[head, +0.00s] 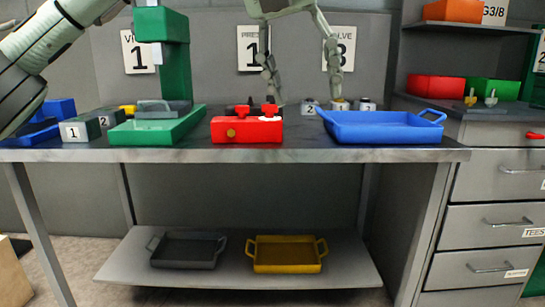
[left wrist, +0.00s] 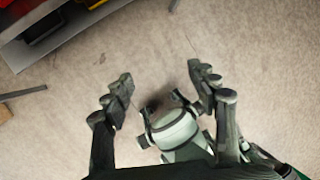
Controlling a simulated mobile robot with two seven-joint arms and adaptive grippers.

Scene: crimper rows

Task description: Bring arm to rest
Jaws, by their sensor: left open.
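My left gripper (head: 308,98) hangs at the top middle of the head view, fingers pointing down and spread wide, with nothing between them. It is in front of the bench, and its fingertips show just above bench-top height. In the left wrist view my left gripper (left wrist: 161,80) also has its two fingers apart, over bare floor. A pale green rounded part of my own body shows between and below the fingers there. A thick pale arm link of mine fills the upper left of the head view. I cannot make out my right gripper in either view.
The grey bench (head: 230,155) carries a green press (head: 175,75), a red block fixture (head: 247,130), a blue tray (head: 385,128) and numbered grey blocks (head: 75,130). The lower shelf (head: 130,262) holds a dark tray (head: 188,250) and a yellow tray (head: 287,255). Drawers (head: 490,185) stand right.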

